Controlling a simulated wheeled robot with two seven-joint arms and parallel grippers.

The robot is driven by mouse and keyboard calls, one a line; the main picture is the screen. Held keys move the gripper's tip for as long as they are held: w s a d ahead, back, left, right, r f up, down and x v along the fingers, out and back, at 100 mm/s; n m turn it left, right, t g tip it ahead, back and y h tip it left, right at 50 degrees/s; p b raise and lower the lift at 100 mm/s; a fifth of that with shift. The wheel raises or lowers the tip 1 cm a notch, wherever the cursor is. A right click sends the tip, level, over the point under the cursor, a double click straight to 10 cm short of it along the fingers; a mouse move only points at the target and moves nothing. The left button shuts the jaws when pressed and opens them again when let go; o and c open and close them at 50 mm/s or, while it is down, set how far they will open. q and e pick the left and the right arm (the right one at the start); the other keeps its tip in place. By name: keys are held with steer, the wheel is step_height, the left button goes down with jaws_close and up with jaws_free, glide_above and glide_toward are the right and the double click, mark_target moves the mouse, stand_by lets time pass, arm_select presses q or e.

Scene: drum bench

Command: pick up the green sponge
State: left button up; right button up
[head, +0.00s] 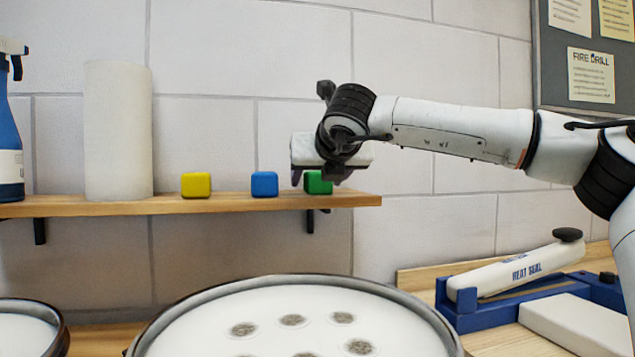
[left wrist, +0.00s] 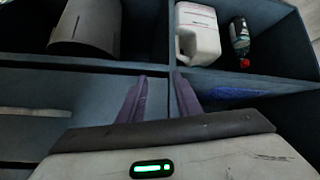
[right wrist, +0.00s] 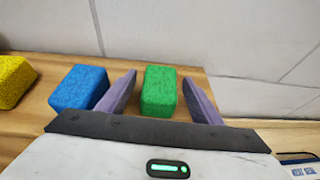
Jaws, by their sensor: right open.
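The green sponge (head: 318,184) stands at the right end of the wooden wall shelf. It also shows in the right wrist view (right wrist: 159,92), between the two fingers of my right gripper (right wrist: 160,85). The right gripper is open, with a finger on each side of the sponge and a visible gap on both sides. In the head view the right gripper (head: 320,176) hides part of the sponge. My left gripper (left wrist: 158,80) is out of the head view; in its wrist view the fingers are apart with nothing between them.
A blue sponge (right wrist: 78,88) stands close beside the left finger. A yellow sponge (head: 196,185), paper towel roll (head: 118,130) and spray bottle (head: 10,130) stand farther left on the shelf (head: 150,206). A drum (head: 290,325) and heat sealer (head: 515,270) are below. Shelf compartments hold a white jug (left wrist: 197,35).

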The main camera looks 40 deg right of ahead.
steer(key=shift+w+d, duration=0.1)
steer(key=shift+w, duration=0.05)
steer(key=c, duration=1.1)
